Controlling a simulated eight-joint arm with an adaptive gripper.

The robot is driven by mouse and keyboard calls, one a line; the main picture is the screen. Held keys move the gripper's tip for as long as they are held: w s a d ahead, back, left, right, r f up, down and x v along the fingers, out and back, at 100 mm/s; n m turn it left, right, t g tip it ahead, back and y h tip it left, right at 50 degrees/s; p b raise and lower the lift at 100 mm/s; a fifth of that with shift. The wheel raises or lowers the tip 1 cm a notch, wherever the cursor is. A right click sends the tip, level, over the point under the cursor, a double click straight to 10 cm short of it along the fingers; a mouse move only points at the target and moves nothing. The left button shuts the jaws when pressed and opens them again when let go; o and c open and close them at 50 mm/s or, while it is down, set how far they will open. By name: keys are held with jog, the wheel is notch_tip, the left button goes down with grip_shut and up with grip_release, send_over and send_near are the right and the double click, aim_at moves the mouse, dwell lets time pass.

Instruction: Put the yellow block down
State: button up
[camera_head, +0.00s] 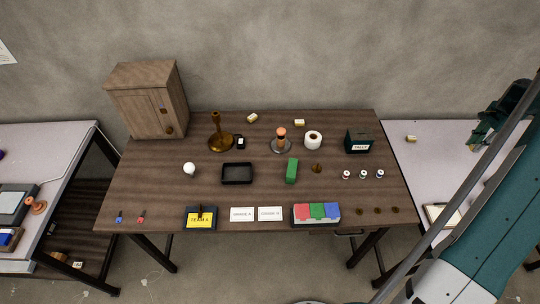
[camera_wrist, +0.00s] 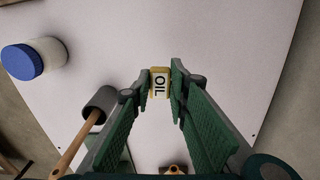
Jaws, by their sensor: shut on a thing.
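A small yellow block (camera_wrist: 160,83) with a white label reading OIL sits between my fingertips in the wrist view. My gripper (camera_wrist: 158,85) is shut on it, one dark green finger on each side. The pale tabletop (camera_wrist: 215,45) lies beneath; I cannot tell whether the block touches it. In the head view my dark green gripper end (camera_head: 490,122) is at the right, over the grey side table (camera_head: 440,165), and the held block cannot be made out there.
In the wrist view a blue-lidded white jar (camera_wrist: 36,60) and a wooden-handled mallet (camera_wrist: 95,108) are at left; the tabletop at upper right is clear. In the head view a small pale yellow block (camera_head: 411,139) lies on the side table. The brown table (camera_head: 330,190) holds many objects.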

jog(key=w+a+r+n, duration=0.1)
jog(key=w+a+n, duration=0.2)
jog(key=a, duration=1.1)
jog(key=w+a+r+n+p, duration=0.1)
jog(key=w+a+r+n, duration=0.1)
jog(key=w+a, duration=0.8)
jog(key=w+a+r+n, duration=0.1)
jog(key=w+a+n, duration=0.3)
jog(key=a, duration=1.5)
jog(key=shift+w+r+n, duration=0.2)
jog(key=shift+w+n, duration=0.1)
jog(key=shift+w, duration=1.2)
jog(key=w+a+r+n+p, duration=0.15)
jog(key=a+n, duration=0.35)
jog(key=a, duration=2)
jog(key=n, duration=0.5)
send_near(278, 123)
jog(key=s+r, duration=0.4)
jog(key=shift+f, duration=0.1)
jog(key=shift+f, duration=0.15)
jog(key=shift+f, duration=3)
jog(key=shift+f+b, duration=0.35)
jog(key=shift+f, duration=1.55)
